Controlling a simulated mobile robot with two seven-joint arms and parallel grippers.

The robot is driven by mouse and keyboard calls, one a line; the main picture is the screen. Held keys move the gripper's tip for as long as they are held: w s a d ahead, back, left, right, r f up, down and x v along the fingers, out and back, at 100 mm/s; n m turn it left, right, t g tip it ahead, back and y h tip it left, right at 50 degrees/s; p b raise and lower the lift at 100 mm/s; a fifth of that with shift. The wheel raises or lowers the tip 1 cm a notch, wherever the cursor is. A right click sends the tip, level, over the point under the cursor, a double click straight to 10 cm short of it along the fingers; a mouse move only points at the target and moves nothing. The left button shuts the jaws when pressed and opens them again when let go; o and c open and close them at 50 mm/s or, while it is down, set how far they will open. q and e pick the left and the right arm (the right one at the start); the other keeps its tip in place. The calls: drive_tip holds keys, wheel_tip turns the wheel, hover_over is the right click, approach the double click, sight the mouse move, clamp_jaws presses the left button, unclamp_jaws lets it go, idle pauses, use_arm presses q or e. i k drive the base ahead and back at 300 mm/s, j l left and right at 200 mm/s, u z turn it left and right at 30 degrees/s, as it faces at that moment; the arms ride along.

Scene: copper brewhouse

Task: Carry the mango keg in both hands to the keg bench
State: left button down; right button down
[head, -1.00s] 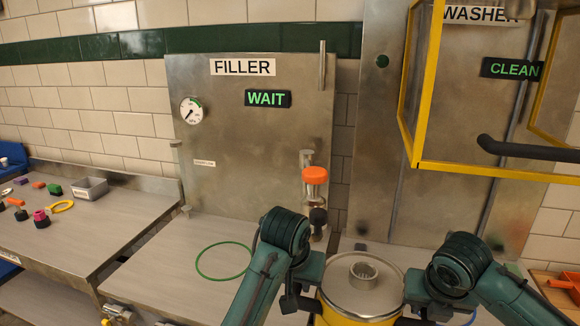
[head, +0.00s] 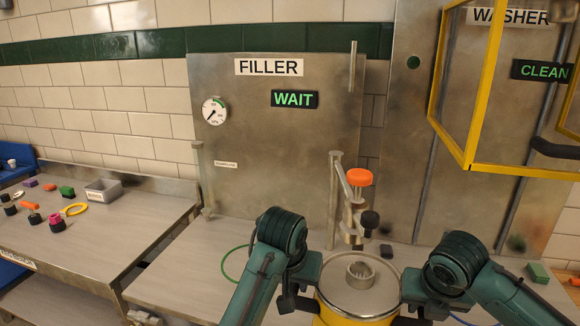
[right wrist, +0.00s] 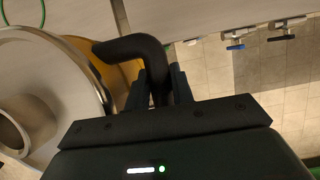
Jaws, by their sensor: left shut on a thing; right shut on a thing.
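The mango keg (head: 335,297) is yellow with a steel top and a raised round neck, and stands upright between my two arms at the bottom of the head view. My left gripper (head: 308,302) is at its left side, shut, with its grip mostly hidden. My right gripper (head: 408,302) is at its right side. In the right wrist view, the right gripper (right wrist: 160,88) is shut on the keg's black bent handle (right wrist: 130,46), beside the steel rim (right wrist: 85,65). Which surface is the keg bench is not clear from the frames.
A steel bench (head: 100,228) at left holds a small metal tray (head: 103,192) and several small coloured parts. The filler (head: 270,135) stands ahead with a low steel shelf (head: 190,290), a green ring and an orange-topped tap (head: 359,178). A yellow-framed washer guard (head: 500,168) is at right.

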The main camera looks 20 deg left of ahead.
sight(104, 234)
drive_tip(key=j, duration=3.35)
drive_tip(key=i+j, duration=0.1)
drive_tip(key=j, duration=0.25)
drive_tip(key=i+j, duration=0.15)
drive_tip(key=j, duration=0.25)
drive_tip(key=i+j, duration=0.1)
drive_tip(key=j, duration=0.25)
